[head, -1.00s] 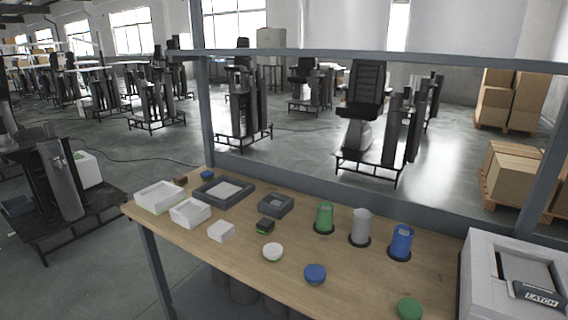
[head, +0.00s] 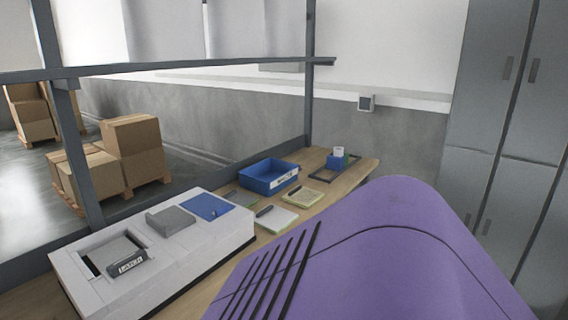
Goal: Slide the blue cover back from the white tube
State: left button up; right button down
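A flat blue cover (head: 207,206) with a small knob lies on top of the long white box (head: 195,254), at its far right end. No white tube shows in this view, and whatever lies under the cover is hidden. Neither of my grippers is in view.
The white box also carries a grey raised piece (head: 171,220) and a dark labelled latch (head: 127,263) beside a recess. Beyond it are a blue bin (head: 270,184), notepads (head: 276,219) and a small blue holder (head: 337,163). A frame post (head: 309,100) stands behind. The near right tabletop is hidden.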

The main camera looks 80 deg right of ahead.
aim_at(335, 163)
jog(key=z, duration=2.95)
jog(key=i+l, duration=0.4)
jog(key=i, duration=0.15)
jog(key=i+l, duration=0.45)
jog(key=i+l+z, duration=0.1)
jog(key=i+l, duration=0.3)
jog(key=i, duration=0.25)
jog(key=i+l, duration=0.35)
jog(key=i, duration=0.2)
jog(key=i+l, duration=0.4)
jog(key=i, duration=0.15)
